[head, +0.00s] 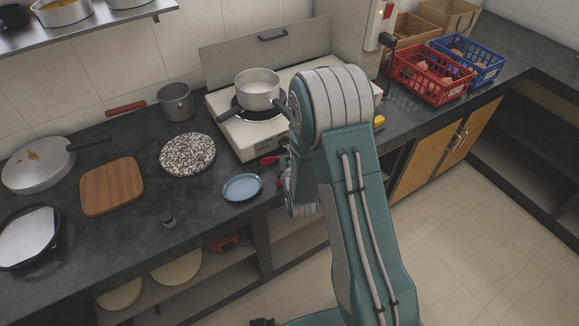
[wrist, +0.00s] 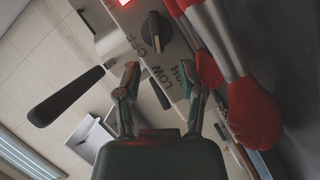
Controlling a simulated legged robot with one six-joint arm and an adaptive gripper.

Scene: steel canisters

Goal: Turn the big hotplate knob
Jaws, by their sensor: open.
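In the wrist view a black round knob (wrist: 155,32) with a pale pointer mark sits on the light front panel of the hotplate, by the printed words OFF, LOW and HIGH. My gripper (wrist: 160,76) is open in the wrist view, its two fingers apart and empty. The knob lies just beyond the fingertips in the picture, and no contact shows. In the head view the hotplate (head: 245,139) stands against the wall with a metal pot (head: 258,89) on it. My arm hides the knob and most of my gripper there.
Red-tipped utensils (wrist: 252,115) lie close right of my gripper in the wrist view. A black handle (wrist: 66,96) sticks out at left. On the counter are a blue plate (head: 242,187), a speckled board (head: 187,154) and a red crate (head: 432,72).

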